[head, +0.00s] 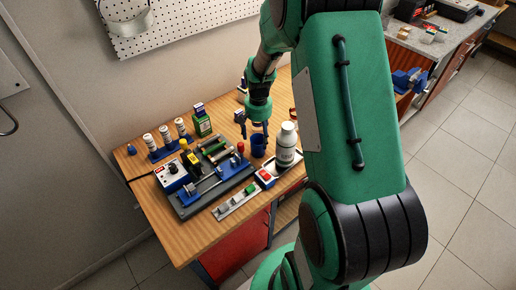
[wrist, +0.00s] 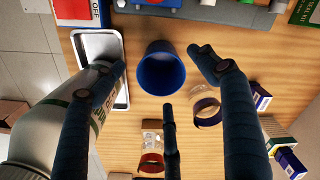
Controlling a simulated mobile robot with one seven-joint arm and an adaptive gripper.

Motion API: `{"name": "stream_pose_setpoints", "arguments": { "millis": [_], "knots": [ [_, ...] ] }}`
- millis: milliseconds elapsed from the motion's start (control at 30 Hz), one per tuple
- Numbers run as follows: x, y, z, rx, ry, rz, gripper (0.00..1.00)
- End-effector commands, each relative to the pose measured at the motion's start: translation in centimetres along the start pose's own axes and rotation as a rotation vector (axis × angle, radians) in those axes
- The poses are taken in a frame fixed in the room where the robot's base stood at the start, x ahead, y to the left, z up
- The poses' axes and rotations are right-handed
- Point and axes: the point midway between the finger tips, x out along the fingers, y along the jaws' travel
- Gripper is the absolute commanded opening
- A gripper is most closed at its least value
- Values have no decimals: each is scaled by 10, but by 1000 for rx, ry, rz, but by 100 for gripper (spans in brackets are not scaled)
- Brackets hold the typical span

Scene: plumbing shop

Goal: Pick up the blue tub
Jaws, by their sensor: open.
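The blue tub (wrist: 162,72) stands upright on the wooden bench, its round open mouth facing me in the wrist view. It also shows in the head view (head: 258,148), just below my gripper. My gripper (wrist: 158,76) is open and empty, with its dark fingers spread around the tub's outline in the wrist view. One finger is on the left, one on the right and one toward the bottom of the picture. No contact with the tub shows, and the exact height gap is hard to tell.
A large white bottle (head: 287,140) stands close right of the tub in the head view, by a metal tray (wrist: 84,38). In the wrist view, clear jars with dark blue (wrist: 207,112) and red (wrist: 152,162) bands and small boxes (wrist: 262,95) lie nearby. A tool board (head: 205,178) lies left.

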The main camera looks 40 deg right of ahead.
Motion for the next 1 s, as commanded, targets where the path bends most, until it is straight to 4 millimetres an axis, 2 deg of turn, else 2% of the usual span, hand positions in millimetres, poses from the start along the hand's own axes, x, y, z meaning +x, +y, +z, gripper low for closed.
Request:
{"name": "stream_pose_setpoints", "arguments": {
  "millis": [100,200,733,1000],
  "knots": [
    [16,0,0,0,-1,0,74],
    [22,0,0,0,-1,0,74],
    [30,0,0,0,-1,0,74],
    [60,-1,-1,0,-2,1,74]
  ]
}}
